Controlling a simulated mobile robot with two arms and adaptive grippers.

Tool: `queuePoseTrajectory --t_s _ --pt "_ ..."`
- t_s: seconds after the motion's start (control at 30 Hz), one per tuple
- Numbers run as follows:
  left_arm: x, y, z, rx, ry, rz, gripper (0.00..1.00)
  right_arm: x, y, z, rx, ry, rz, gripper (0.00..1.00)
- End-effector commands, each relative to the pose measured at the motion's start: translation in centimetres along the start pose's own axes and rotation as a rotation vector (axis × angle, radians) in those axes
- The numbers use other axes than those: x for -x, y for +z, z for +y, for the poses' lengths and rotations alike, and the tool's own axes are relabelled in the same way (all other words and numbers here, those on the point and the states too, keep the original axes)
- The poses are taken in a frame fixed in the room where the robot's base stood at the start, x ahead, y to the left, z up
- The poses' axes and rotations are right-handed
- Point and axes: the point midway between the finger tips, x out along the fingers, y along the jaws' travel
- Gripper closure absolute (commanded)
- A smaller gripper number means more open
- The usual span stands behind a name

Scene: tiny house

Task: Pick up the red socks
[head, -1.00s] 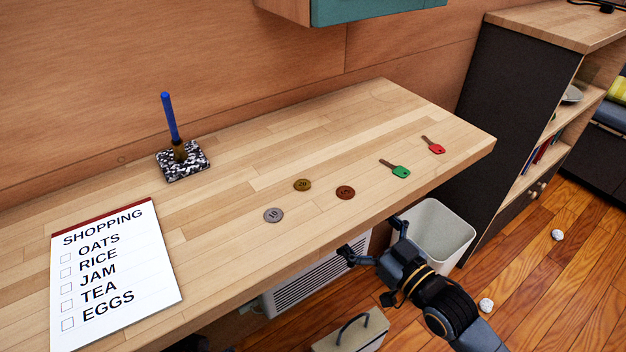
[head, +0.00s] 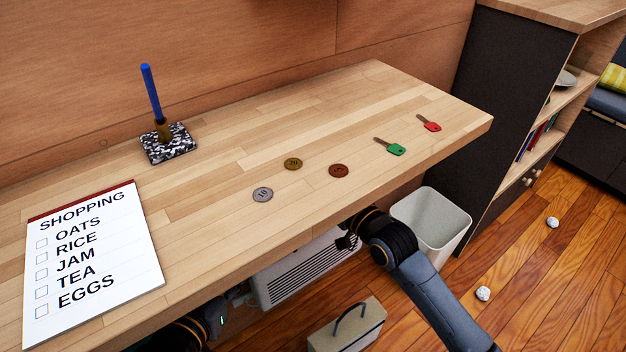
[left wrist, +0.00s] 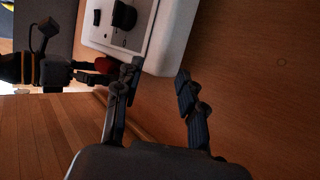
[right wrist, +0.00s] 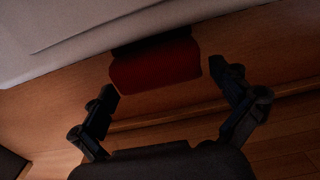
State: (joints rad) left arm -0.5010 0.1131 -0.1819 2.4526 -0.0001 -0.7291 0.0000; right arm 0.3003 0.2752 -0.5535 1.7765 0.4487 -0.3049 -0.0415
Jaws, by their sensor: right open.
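A dark red cloth-like thing, likely the red socks (right wrist: 155,66), shows in the right wrist view just beyond and between the fingertips of my right gripper (right wrist: 165,80), which is open. It sits against the edge of a pale panel; its upper part is in dark shadow. The left wrist view shows a small red patch of it (left wrist: 104,65) beside the white heater, close to my right gripper. My left gripper (left wrist: 158,72) is open and empty near the heater. In the head view the desk hides the socks and most of both grippers.
The wooden desk (head: 215,215) overhangs the white heater (head: 305,268). A grey bin (head: 440,222) and a toolbox-like case (head: 348,328) stand on the floor near my right arm. Coins, keys, a pen stand and a shopping list (head: 95,260) lie on the desk. Crumpled paper (head: 483,293) lies at right.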

Motion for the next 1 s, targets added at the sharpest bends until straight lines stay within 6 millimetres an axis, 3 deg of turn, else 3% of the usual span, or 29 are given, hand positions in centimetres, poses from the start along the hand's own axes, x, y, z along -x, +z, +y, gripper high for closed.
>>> queuePoseTrajectory --t_s 0.13,0.37,0.63,1.0 --pt "-0.18 -1.14 0.16 0.0 0.003 0.062 0.6 -0.9 0.01 -0.03 0.0 0.0 0.0 0.0" --pt "-0.17 -1.34 0.17 0.0 0.004 0.069 0.6 -0.97 -0.01 -0.02 0.0 0.0 -0.001 0.0" --pt "-0.17 -1.32 0.16 0.0 0.004 0.068 0.6 -0.95 0.0 -0.01 0.0 0.0 -0.001 0.49" --pt "-0.15 -1.31 0.14 0.0 0.003 0.064 0.6 -0.92 -0.11 0.0 0.0 0.0 0.0 0.49"
